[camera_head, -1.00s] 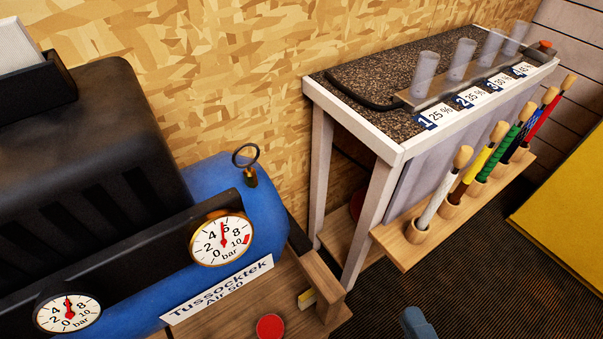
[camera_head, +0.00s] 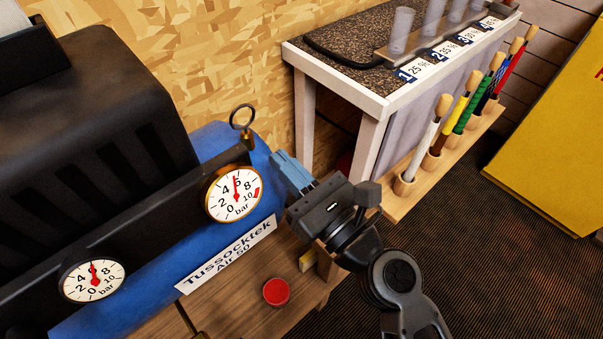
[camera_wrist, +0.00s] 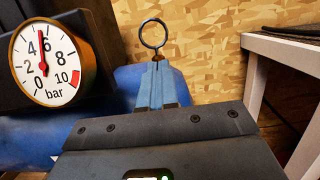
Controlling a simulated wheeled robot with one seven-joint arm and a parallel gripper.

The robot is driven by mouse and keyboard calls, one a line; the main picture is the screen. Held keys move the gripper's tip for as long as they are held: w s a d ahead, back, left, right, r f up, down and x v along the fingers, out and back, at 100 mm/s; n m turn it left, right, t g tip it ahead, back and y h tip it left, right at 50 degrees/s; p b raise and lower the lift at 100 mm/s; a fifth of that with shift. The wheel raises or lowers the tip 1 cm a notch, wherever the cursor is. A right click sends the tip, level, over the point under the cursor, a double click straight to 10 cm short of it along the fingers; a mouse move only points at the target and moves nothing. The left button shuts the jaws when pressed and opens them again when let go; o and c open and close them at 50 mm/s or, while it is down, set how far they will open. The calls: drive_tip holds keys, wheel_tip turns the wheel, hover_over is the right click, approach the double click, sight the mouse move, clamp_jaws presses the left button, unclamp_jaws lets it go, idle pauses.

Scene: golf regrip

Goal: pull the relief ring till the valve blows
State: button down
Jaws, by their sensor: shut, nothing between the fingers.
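The relief ring (camera_head: 241,117) is a dark metal loop standing upright on a small brass valve (camera_head: 247,143) on top of the blue compressor tank (camera_head: 150,285). In the wrist view the ring (camera_wrist: 153,34) shows just beyond the fingertips. My gripper (camera_head: 277,158) is to the right of the valve, its blue fingers pointing at it. In the wrist view my gripper (camera_wrist: 156,66) has its fingers together, with nothing between them. The fingertips hide most of the valve body there; I cannot tell whether they touch it. The tank gauge (camera_head: 234,195) points near 5 to 6 bar.
A second gauge (camera_head: 92,280) sits at the lower left. A red round button (camera_head: 276,291) is on the wooden stand. A chipboard wall (camera_head: 180,60) is close behind the ring.

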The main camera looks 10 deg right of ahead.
drive_tip(key=x, duration=0.3)
drive_tip(key=shift+w+a+r+p, duration=0.2)
drive_tip(key=shift+w+p, duration=0.05)
drive_tip(key=shift+p, duration=0.1)
drive_tip(key=shift+w+a+r+p, duration=0.2)
drive_tip(key=shift+w+r+p, duration=0.1)
drive_tip(key=shift+r+p, duration=0.2)
drive_tip(key=shift+w+a+r+p, duration=0.2)
drive_tip(key=shift+w+r+p, duration=0.1)
drive_tip(key=shift+r+p, duration=0.15)
drive_tip(key=shift+w+a+r+p, duration=0.3)
drive_tip(key=shift+w+r+p, duration=0.15)
drive_tip(key=shift+r, duration=0.15)
